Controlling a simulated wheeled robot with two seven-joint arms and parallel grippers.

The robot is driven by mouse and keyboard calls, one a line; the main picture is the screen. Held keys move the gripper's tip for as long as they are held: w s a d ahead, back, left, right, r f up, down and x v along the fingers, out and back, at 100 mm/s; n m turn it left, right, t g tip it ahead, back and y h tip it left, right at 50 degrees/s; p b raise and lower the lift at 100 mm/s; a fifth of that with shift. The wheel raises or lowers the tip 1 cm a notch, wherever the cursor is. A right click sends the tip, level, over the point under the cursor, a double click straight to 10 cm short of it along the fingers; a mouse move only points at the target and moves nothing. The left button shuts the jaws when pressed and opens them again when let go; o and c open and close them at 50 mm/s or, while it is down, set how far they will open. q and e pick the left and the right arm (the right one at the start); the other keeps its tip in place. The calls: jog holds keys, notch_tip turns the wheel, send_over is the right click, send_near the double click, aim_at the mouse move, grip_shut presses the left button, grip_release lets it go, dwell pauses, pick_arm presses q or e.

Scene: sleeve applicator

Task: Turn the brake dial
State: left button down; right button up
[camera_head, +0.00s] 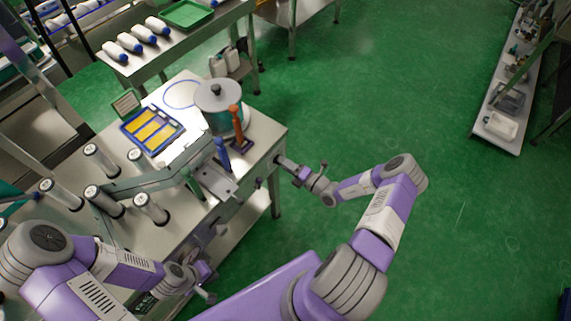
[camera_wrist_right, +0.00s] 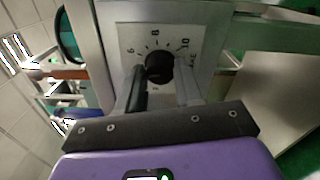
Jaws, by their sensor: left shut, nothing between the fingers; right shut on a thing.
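The brake dial (camera_wrist_right: 159,66) is a round black knob on a pale square plate (camera_wrist_right: 200,38) with printed numbers around it, in the right wrist view. My right gripper (camera_wrist_right: 160,80) has one finger on either side of the dial and is shut on it. In the head view, my right gripper (camera_head: 283,162) is at the right edge of the metal machine table, and the dial itself cannot be made out there. My left gripper (camera_head: 208,291) is shut and empty, low in front of the table's near side.
The machine table (camera_head: 262,135) holds upright rollers (camera_head: 150,208), a tray with yellow blocks (camera_head: 152,130) and a grey-lidded pot (camera_head: 218,95). A side table with white bottles (camera_head: 128,42) stands behind. Green floor (camera_head: 400,90) is clear to the right.

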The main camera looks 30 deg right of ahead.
jog(key=shift+f+m, duration=0.1)
jog(key=shift+m, duration=0.5)
jog(key=o, duration=1)
jog(key=shift+o, duration=0.2)
jog(key=shift+s, duration=0.1)
jog(key=v, duration=0.7)
jog(key=shift+s+p, duration=0.2)
jog(key=shift+p, duration=0.2)
